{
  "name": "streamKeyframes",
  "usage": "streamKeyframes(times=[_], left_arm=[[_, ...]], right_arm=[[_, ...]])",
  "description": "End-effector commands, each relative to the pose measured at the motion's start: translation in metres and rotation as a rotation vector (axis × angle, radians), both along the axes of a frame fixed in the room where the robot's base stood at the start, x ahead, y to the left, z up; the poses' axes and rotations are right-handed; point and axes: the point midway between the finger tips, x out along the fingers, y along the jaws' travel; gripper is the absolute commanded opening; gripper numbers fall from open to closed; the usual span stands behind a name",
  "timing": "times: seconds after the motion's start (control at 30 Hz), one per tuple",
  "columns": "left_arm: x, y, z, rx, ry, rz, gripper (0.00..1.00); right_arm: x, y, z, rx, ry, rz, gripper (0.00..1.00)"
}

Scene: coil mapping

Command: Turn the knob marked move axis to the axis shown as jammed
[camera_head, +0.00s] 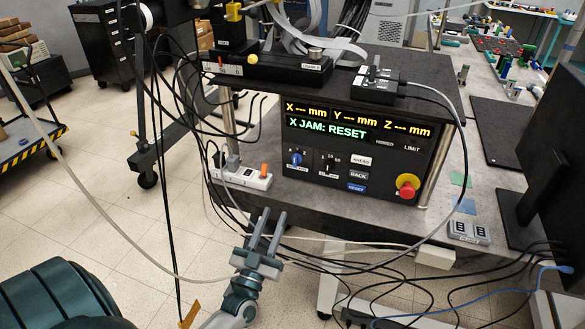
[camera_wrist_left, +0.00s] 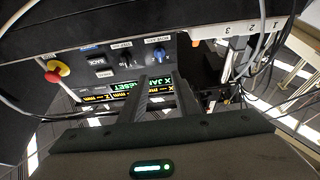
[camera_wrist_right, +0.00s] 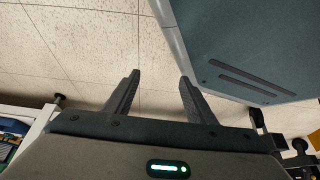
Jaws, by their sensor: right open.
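The control panel (camera_head: 340,140) stands under the black shelf. Its green display line (camera_head: 326,128) reads "X JAM: RESET"; X, Y and Z above show dashes. My left gripper (camera_head: 272,215) is open and empty, in front of and below the panel, apart from the knob. My right gripper (camera_wrist_right: 158,78) is open and empty over the floor in the right wrist view, outside the head view.
A black selector (camera_head: 328,163) is right of the blue knob, with AHEAD, BACK and RESET buttons (camera_head: 357,187) beside it. A red emergency stop (camera_head: 407,187) is at the right. A white power strip (camera_head: 243,177) lies left of the panel. Loose cables cross in front.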

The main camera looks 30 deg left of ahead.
Motion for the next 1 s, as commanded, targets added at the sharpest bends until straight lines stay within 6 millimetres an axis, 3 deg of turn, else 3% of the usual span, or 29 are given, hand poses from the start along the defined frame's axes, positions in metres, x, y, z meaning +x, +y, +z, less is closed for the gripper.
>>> streamKeyframes(times=[0.27,0.6,1.0], left_arm=[[0.031,0.007,0.016,0.001,-0.001,-0.001,0.29],[0.086,0.021,0.039,0.001,-0.002,-0.001,0.29],[0.14,0.033,0.061,0.001,0.0,-0.002,0.29]], right_arm=[[-0.025,-0.01,-0.003,-0.018,0.061,0.0,0.5],[-0.075,-0.028,-0.01,-0.054,0.185,-0.004,0.5],[-0.116,-0.05,-0.014,-0.089,0.292,-0.011,0.5]])
